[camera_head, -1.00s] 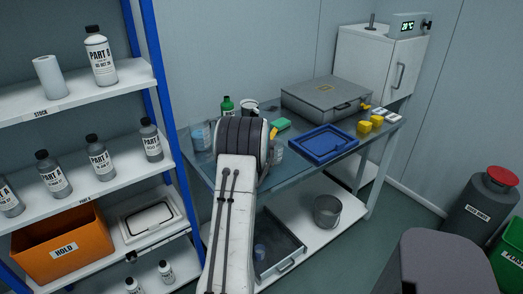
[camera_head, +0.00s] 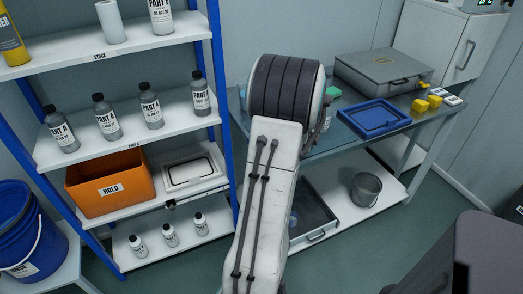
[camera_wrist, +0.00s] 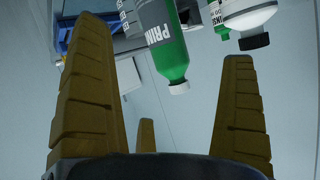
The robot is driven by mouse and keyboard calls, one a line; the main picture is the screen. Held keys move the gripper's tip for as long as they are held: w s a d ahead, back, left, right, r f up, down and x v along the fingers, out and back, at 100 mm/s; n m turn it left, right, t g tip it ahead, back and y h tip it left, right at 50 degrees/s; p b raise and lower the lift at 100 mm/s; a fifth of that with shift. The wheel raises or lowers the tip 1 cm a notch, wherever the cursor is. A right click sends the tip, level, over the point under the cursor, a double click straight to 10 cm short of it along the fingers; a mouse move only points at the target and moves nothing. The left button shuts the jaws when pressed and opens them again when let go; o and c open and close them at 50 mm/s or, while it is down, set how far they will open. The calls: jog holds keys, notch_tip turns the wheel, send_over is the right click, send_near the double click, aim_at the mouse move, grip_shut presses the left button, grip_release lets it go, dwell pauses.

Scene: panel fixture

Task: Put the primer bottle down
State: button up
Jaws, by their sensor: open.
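The primer bottle (camera_wrist: 165,40) is green with a pale cap and a white label whose visible letters read "PRIM". It appears upside down in the wrist view, beyond my fingertips and apart from them. My gripper (camera_wrist: 166,52) is open, its yellow-brown fingers spread with nothing between them. In the head view my arm hides the bottle and most of the gripper.
A white bottle with a black cap (camera_wrist: 245,18) stands beside the primer in the wrist view. The workbench holds a blue tray (camera_head: 374,128), a grey case (camera_head: 392,72) and yellow blocks (camera_head: 421,105). A shelf with bottles and an orange bin (camera_head: 110,184) stands left.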

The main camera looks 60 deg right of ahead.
jog(key=w+a+r+n+t+y, duration=0.1)
jog(key=w+a+n+t+y, duration=0.2)
jog(key=w+a, duration=0.8)
jog(key=w+a+r+n+t+y, duration=0.15)
jog(key=w+a+n+y, duration=0.25)
jog(key=w+a, duration=0.7)
jog(key=s+a+n+g+y, duration=0.1)
jog(key=s+a+n+y, duration=0.15)
jog(key=a, duration=0.75)
jog(key=s+a+n+g+y, duration=0.1)
jog(key=s+a+n, duration=0.15)
jog(key=a, duration=0.85)
jog(key=s+a+n+g+y, duration=0.2)
jog(key=s+a+n, duration=0.2)
jog(key=s+a, duration=0.7)
jog(key=shift+s+a+f, duration=0.25)
jog(key=shift+s+f, duration=0.05)
jog(key=shift+f, duration=0.05)
jog(key=shift+y, duration=0.25)
